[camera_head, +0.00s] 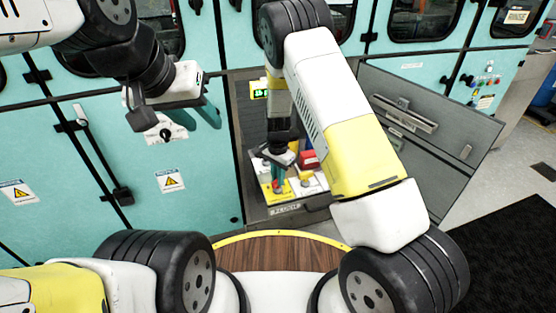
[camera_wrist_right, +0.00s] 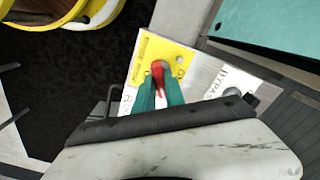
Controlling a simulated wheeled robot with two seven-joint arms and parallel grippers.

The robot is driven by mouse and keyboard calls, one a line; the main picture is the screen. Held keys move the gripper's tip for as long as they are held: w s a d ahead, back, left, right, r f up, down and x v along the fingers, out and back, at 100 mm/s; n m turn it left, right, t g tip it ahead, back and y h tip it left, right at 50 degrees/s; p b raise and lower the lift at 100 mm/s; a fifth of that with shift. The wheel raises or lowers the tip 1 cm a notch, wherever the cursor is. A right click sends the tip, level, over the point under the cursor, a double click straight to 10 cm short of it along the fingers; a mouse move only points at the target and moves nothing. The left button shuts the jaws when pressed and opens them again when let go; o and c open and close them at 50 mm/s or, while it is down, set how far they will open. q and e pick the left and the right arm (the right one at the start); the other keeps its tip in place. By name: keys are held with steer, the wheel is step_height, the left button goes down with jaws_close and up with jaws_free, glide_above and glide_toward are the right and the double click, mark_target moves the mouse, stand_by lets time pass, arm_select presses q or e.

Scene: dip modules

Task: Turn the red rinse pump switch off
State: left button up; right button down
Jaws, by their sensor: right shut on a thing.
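The red rinse pump switch (camera_wrist_right: 159,76) stands on a yellow labelled plate (camera_wrist_right: 150,47). In the right wrist view the green fingers of my right gripper (camera_wrist_right: 161,90) are shut on the red switch, one on each side of it. In the head view my right gripper (camera_head: 278,172) reaches down into the open cabinet, and the yellow plate (camera_head: 266,190) shows under it. The switch is mostly hidden there. My left gripper (camera_head: 196,117) is open and empty, in front of the closed teal doors.
A white plate with a BYPASS label (camera_wrist_right: 229,80) lies beside the yellow plate. A red part (camera_head: 309,159) and a green-lit display (camera_head: 260,94) are in the cabinet. The grey cabinet door (camera_head: 460,115) hangs open at the right.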

steer(key=m, duration=0.6)
steer(key=shift+m, duration=0.4)
stand_by(0.4)
steer(key=c, duration=1.4)
jaws_free()
steer(key=shift+r, duration=3.9)
